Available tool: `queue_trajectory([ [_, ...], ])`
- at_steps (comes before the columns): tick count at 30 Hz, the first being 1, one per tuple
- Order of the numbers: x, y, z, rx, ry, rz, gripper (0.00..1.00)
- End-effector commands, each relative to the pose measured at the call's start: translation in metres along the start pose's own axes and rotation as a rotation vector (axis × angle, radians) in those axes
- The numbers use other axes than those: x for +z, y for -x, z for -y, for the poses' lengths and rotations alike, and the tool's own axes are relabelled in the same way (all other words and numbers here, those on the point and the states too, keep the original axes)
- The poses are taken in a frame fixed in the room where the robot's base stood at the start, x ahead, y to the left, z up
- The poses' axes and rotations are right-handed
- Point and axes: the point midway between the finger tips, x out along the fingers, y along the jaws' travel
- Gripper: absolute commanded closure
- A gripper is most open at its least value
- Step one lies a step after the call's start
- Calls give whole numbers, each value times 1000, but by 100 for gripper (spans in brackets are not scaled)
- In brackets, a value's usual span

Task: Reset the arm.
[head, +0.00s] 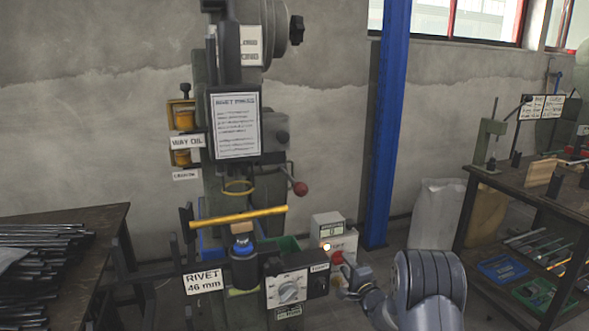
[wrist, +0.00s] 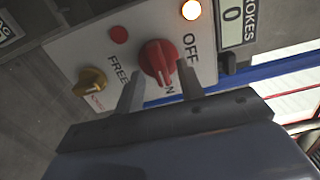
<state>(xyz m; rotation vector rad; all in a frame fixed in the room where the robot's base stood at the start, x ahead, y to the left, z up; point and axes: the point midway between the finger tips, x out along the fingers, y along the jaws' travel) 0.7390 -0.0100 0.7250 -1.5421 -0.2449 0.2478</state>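My gripper (wrist: 158,72) reaches up to the control box panel in the wrist view. Its two fingers are apart, one on each side of a red rotary knob (wrist: 157,58) marked OFF and, partly hidden, ON. No firm contact with the knob shows. In the head view my gripper (head: 344,280) is at the lower front of the white control box (head: 329,228), low and right of the rivet press (head: 236,185). The red knob (head: 337,257) shows just beyond the fingers there. An amber lamp (wrist: 191,9) on the box is lit, and the strokes counter (wrist: 232,14) reads 0.
A yellow knob (wrist: 90,82) and a small red button (wrist: 119,35) sit left of the red knob. A yellow bar (head: 238,217) crosses the press front. A blue column (head: 388,130) stands behind. Benches flank the press: left bench (head: 105,225), right bench (head: 490,180).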

Motion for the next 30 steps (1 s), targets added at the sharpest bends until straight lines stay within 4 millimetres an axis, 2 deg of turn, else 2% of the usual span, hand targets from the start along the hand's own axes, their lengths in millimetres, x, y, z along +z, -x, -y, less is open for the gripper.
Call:
queue_trajectory([
  [6, 0, -14, 0, -1, 0, 0, 64],
  [20, 0, -11, 0, 1, 9, -1, 64],
  [26, -1, 8, 0, 2, -2, -2, 64],
  [30, -1, 31, 0, 3, -2, -3, 64],
])
